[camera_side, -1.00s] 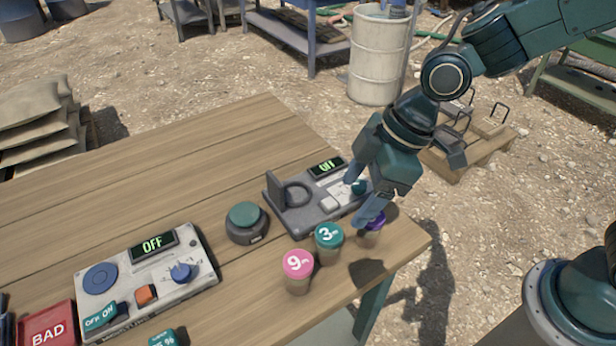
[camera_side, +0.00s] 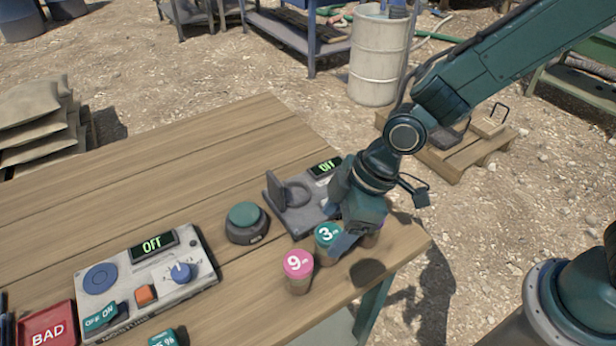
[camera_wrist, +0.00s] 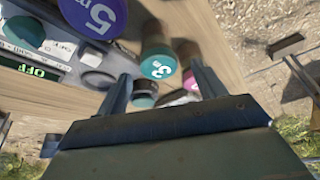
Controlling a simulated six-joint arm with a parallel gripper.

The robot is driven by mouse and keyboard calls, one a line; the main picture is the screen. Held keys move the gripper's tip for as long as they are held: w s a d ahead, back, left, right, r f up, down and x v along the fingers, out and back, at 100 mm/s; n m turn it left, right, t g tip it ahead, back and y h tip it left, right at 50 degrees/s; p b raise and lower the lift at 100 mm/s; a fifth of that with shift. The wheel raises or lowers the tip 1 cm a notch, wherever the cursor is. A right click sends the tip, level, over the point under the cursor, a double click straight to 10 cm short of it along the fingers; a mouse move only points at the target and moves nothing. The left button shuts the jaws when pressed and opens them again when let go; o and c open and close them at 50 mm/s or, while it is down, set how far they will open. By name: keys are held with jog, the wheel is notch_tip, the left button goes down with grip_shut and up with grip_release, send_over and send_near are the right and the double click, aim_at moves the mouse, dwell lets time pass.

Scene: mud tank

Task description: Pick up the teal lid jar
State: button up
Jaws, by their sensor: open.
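The teal lid jar (camera_side: 327,236), marked 3, stands upright on the wooden table (camera_side: 190,160) near its front right corner. My gripper (camera_side: 346,240) is open just above and beside it, and one finger covers part of the jar. In the wrist view the teal lid (camera_wrist: 158,66) shows between the two spread fingers of my gripper (camera_wrist: 162,84), ahead of them. I cannot tell whether a finger touches it.
A pink-lid jar (camera_side: 298,266) stands close at left. A purple-lid jar (camera_wrist: 95,14) is close by, mostly hidden by my gripper in the side view. A grey device (camera_side: 290,205) lies behind, a dark round button (camera_side: 246,222) left. The table edge is near.

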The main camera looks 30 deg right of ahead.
aim_at(330, 233)
jog(key=shift+f, duration=0.1)
jog(key=shift+x, duration=2.55)
jog(key=shift+d, duration=0.15)
jog(key=c, duration=1.1)
